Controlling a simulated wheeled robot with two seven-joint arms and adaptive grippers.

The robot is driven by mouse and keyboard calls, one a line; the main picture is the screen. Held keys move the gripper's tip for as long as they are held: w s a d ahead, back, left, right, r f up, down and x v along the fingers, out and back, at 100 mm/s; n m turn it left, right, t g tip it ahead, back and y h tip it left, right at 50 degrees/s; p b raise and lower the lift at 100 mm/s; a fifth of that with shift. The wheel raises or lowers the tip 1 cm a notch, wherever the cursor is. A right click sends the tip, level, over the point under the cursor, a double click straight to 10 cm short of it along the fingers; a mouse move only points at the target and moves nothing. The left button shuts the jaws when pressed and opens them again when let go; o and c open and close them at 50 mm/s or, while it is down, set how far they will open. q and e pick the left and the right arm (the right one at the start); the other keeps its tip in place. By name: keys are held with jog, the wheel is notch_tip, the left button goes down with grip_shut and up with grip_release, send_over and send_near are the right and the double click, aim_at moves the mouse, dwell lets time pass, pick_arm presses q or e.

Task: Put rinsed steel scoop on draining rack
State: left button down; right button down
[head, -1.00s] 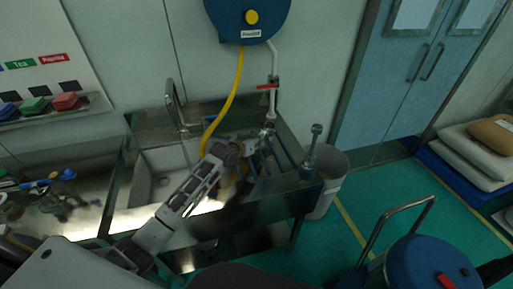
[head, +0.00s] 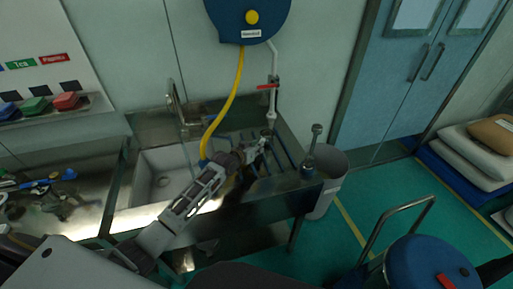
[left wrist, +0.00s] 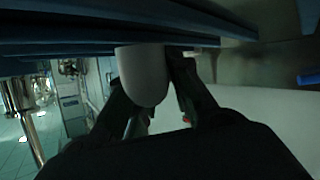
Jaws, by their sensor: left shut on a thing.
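My left gripper (head: 254,152) is over the right part of the sink unit, at the draining rack (head: 283,150) with its blue bars. In the left wrist view it is shut on a smooth grey rounded piece, which I take to be the steel scoop (left wrist: 143,76). The rack's blue bars (left wrist: 60,35) run across the top of that view, very close to the scoop. I cannot tell whether the scoop touches them. In the head view the scoop is small and hard to make out. My right gripper is not in view.
The sink basin (head: 165,172) lies left of the rack. A yellow hose (head: 228,105) hangs from a blue reel (head: 248,15). A grey upright metal piece (head: 314,145) stands at the unit's right corner, beside a grey bin (head: 328,180). A white pipe (head: 273,105) rises behind the rack.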

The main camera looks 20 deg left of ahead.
pick_arm(q)
jog(key=shift+f, duration=0.15)
jog(key=c, duration=1.3)
grip_release()
jog(key=shift+s, duration=0.1)
jog(key=v, duration=1.2)
jog(key=shift+r, duration=0.25)
